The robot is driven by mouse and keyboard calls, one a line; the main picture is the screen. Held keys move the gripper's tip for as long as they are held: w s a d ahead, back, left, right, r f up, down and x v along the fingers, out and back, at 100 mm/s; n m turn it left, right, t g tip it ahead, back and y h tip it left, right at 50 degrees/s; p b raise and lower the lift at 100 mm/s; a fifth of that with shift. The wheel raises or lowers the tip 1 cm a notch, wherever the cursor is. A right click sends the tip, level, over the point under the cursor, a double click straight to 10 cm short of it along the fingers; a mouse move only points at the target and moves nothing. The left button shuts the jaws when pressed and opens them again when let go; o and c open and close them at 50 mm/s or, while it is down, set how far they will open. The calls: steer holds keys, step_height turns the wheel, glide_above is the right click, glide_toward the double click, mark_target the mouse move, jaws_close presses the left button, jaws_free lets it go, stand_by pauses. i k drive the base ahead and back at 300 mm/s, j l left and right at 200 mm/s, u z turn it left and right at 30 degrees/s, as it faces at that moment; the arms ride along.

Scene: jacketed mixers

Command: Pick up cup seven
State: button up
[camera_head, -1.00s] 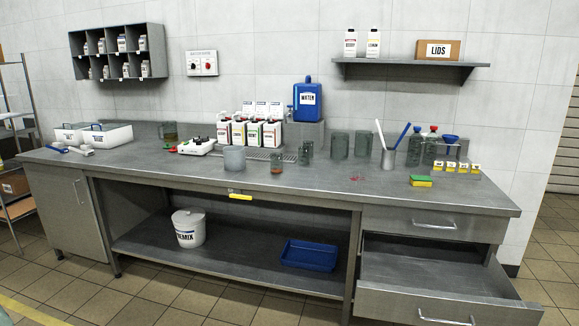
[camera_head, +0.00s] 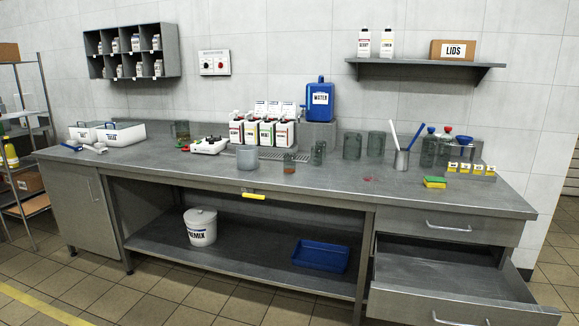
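No number can be read on any cup, so I cannot tell which one is cup seven. On the steel bench (camera_head: 330,186), a grey jacketed cup (camera_head: 247,158) stands near the front middle. A small clear cup with brown contents (camera_head: 289,164) stands to its right. A clear glass vessel (camera_head: 319,153) is just behind that. Two larger greenish glass vessels, one on the left (camera_head: 352,146) and one on the right (camera_head: 376,145), stand farther right. A greenish mug (camera_head: 182,130) stands at the back left. My gripper is not in view.
White bottles (camera_head: 264,131) and a blue water jug (camera_head: 320,100) stand at the back. A utensil holder (camera_head: 401,160), a yellow-green sponge (camera_head: 435,182) and a red spill (camera_head: 370,179) are on the right. An open drawer (camera_head: 440,280) juts out at lower right. White bins (camera_head: 120,135) stand left.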

mark_target(288, 158)
steer(key=i+j+z, duration=0.25)
steer(key=i+j, duration=0.45)
steer(key=i, duration=0.3)
steer(key=i+j+z, duration=0.25)
steer(key=i+j, duration=0.75)
steer(key=i, duration=0.2)
steer(key=i+j, duration=0.15)
steer(key=i, duration=0.15)
steer(key=z, duration=0.05)
